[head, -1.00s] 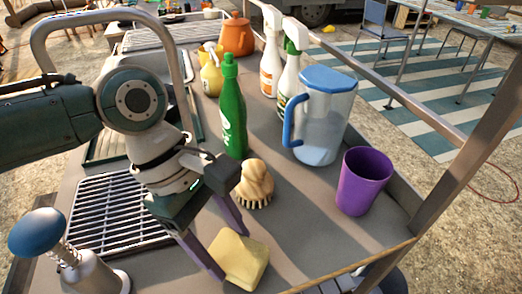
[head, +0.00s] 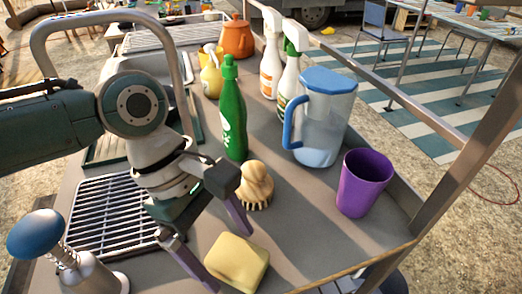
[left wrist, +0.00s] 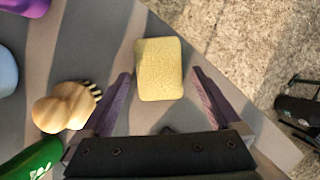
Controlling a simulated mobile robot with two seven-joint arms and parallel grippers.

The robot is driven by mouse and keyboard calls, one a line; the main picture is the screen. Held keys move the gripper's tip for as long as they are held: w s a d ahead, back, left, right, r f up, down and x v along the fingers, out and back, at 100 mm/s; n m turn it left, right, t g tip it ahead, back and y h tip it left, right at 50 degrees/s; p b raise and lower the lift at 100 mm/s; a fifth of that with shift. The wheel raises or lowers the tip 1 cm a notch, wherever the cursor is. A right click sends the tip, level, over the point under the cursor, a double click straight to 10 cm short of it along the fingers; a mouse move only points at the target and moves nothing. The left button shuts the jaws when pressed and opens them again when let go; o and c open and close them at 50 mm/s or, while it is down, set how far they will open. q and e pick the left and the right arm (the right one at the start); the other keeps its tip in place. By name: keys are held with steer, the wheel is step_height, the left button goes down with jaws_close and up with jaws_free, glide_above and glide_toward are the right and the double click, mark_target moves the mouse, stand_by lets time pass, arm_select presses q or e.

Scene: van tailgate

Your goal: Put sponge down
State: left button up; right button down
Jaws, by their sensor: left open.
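The yellow sponge (head: 237,263) lies on the grey counter near its front edge. My left gripper (head: 228,252) is open just above and behind the sponge, with its purple fingers spread. In the left wrist view the sponge (left wrist: 160,69) lies flat beyond and between the two fingertips (left wrist: 160,78), with a gap on each side. My right gripper is not seen in either view.
A wooden brush (head: 256,185) stands close to the gripper. A green bottle (head: 233,115), a blue-lidded jug (head: 320,120) and a purple cup (head: 363,183) stand behind and to the right. A drying rack (head: 112,212) and a blue-topped dispenser (head: 38,236) are at left.

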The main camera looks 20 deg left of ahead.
arm_select(q)
steer(key=p+v, duration=0.2)
steer(key=v, duration=1)
steer(key=shift+p, duration=0.3)
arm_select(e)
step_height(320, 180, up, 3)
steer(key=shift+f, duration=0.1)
arm_select(q)
steer(key=shift+d, duration=0.1)
